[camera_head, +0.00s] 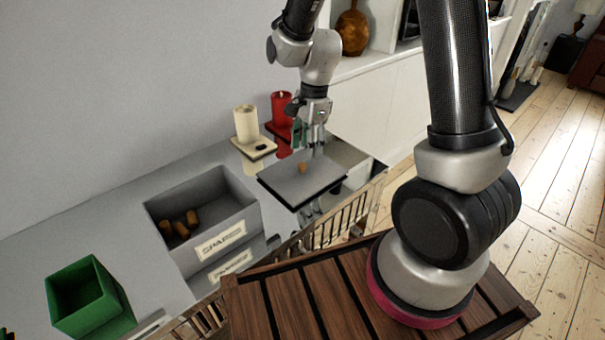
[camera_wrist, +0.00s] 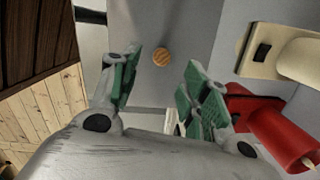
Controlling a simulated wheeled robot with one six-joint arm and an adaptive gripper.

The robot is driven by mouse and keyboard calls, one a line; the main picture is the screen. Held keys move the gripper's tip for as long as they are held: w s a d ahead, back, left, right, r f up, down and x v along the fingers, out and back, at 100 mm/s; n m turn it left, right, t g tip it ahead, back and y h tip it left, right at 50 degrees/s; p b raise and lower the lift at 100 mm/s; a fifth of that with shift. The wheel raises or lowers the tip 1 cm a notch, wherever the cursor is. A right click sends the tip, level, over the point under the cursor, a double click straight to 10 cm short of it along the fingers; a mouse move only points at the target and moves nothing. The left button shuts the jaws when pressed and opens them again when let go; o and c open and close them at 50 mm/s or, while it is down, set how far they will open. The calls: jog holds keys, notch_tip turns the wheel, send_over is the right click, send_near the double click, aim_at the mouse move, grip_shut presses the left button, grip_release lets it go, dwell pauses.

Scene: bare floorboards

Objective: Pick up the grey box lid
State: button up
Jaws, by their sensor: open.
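The grey box lid (camera_head: 285,186) is a flat, dark-edged square panel with a small round wooden knob (camera_head: 302,168). It lies to the right of the grey open box on the grey surface. In the wrist view the lid (camera_wrist: 170,20) fills the upper middle, and its knob (camera_wrist: 162,56) shows between the fingers. My gripper (camera_head: 309,148) is over the far part of the lid, pointing down. Its green-padded fingers are apart and empty in the wrist view (camera_wrist: 160,75). Whether the fingertips touch the lid cannot be told.
The grey open box (camera_head: 230,220) holds several cork-like pieces. A green open box (camera_head: 85,300) stands at the front left. A cream candle (camera_head: 246,124) and a red candle (camera_head: 281,108) stand close behind the lid. A wooden slatted rail (camera_head: 345,215) runs along the near edge.

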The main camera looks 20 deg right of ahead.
aim_at(302, 165)
jog(key=f, duration=0.2)
jog(key=a+f, duration=0.1)
jog(key=f, duration=0.2)
jog(key=shift+f, duration=0.15)
grip_shut()
